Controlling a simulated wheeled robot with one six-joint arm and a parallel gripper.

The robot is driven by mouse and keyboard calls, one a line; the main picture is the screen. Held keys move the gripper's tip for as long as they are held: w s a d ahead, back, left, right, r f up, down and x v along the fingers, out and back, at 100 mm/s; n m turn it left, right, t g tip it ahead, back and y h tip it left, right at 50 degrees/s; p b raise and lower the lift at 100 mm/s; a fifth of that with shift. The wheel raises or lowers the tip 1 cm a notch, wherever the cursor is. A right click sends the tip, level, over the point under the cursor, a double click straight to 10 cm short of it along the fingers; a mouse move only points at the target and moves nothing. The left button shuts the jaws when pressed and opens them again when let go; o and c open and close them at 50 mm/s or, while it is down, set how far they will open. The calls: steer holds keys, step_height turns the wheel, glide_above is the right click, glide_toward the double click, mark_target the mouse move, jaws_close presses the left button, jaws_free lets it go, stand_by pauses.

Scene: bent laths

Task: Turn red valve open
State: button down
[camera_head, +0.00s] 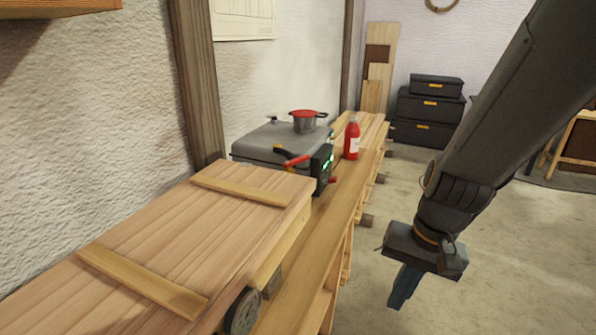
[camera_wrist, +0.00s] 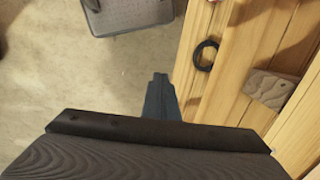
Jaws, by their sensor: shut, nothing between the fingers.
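A red valve handle (camera_head: 297,161) shows in the head view on the front of a grey metal box (camera_head: 265,145) on the wooden bench. A dark panel with green lit marks (camera_head: 322,165) is beside it, and a smaller red part (camera_head: 333,180) shows low at its right. I cannot tell the valve's exact setting. My gripper (camera_head: 402,290) hangs over the floor, right of the bench and well apart from the valve. Its blue fingers are shut and empty, and they also show in the wrist view (camera_wrist: 158,95). The valve cannot be made out in the wrist view.
A wooden chest (camera_head: 170,235) stands on the bench in front of the grey box. A red bottle (camera_head: 352,138) and a red-lidded pot (camera_head: 304,121) are near the box. Black cases (camera_head: 428,115) stand at the back. The wrist view shows a black ring (camera_wrist: 205,55) on wood.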

mark_target(297, 161)
steer(key=w+a+r+m+y, duration=0.1)
steer(key=a+r+m+y, duration=0.1)
steer(key=a+m+y, duration=0.4)
steer(key=w+a+r+m+y, duration=0.1)
steer(key=w+a+m+y, duration=0.15)
steer(key=a+m, duration=0.4)
steer(key=w+r+m+t+y, duration=0.1)
steer(key=w+m+t, duration=0.1)
steer(key=w, duration=0.1)
steer(key=w+r+m+t+y, duration=0.1)
steer(key=w+r+m+t, duration=0.1)
steer(key=w, duration=0.1)
steer(key=w+a+r+m+t+y, duration=0.1)
steer(key=w+r+m+t, duration=0.1)
steer(key=w+t, duration=0.1)
steer(key=shift+w+y, duration=0.25)
steer(key=shift+w, duration=0.3)
steer(key=w+d+r+m+t+h, duration=0.2)
steer(key=w+d+r+m+t, duration=0.1)
steer(key=w+d+m+t, duration=0.4)
steer(key=w+a+n+p, duration=0.1)
steer(key=w+a+p, duration=0.2)
steer(key=w+a, duration=0.7)
steer(key=shift+w+g+p, duration=0.3)
steer(key=shift+w, duration=0.3)
steer(key=shift+w+a+f+n, duration=0.1)
steer(key=shift+a+n, duration=0.1)
steer(key=shift+n, duration=0.15)
